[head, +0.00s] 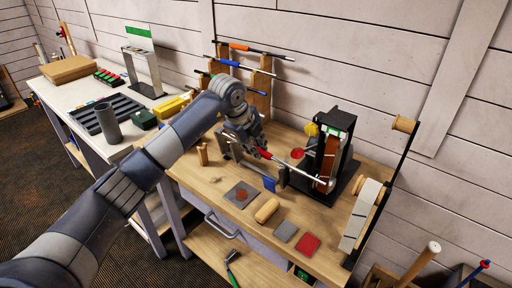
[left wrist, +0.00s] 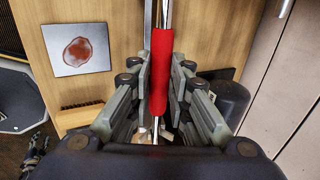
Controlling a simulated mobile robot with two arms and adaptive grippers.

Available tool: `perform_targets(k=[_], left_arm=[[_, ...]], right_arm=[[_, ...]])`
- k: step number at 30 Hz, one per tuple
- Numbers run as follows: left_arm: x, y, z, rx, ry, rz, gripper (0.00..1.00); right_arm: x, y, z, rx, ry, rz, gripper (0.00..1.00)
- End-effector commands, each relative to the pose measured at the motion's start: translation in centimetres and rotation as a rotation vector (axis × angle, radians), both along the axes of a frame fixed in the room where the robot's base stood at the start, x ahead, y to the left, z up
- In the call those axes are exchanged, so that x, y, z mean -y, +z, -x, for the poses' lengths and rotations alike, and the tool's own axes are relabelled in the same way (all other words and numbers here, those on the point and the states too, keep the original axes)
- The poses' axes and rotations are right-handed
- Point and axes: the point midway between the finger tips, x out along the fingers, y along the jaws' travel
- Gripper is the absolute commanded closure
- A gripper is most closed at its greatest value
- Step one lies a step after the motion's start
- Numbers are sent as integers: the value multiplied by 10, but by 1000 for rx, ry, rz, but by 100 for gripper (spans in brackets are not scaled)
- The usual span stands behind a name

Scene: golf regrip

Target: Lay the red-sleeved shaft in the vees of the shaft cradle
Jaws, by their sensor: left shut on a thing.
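My left gripper (head: 257,146) is shut on the red sleeve of a thin metal shaft (head: 265,155). In the left wrist view the red sleeve (left wrist: 161,72) lies between the two fingers, with bare shaft showing beyond it. In the head view the shaft slants down to the right, and its far end is in front of the black machine. A grey metal stand (head: 224,145), perhaps the shaft cradle, is under and beside the gripper. A blue plate (head: 269,183) stands near it. The vees cannot be made out, nor whether the shaft touches them. My right gripper is out of view.
A black upright machine (head: 328,150) with a brown belt stands right of the gripper. A wooden rack (head: 262,85) with orange- and blue-sleeved shafts is behind. A stained grey pad (head: 241,195), a wooden roller (head: 267,210) and small grey and red pads (head: 308,243) lie in front.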

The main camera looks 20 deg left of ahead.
Motion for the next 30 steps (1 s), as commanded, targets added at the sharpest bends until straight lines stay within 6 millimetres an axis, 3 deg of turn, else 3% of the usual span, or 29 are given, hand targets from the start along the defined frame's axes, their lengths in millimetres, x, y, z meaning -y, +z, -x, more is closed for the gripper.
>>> perform_targets(k=[30], left_arm=[[-6,0,-2,1,1,0,100]], right_arm=[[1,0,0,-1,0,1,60]])
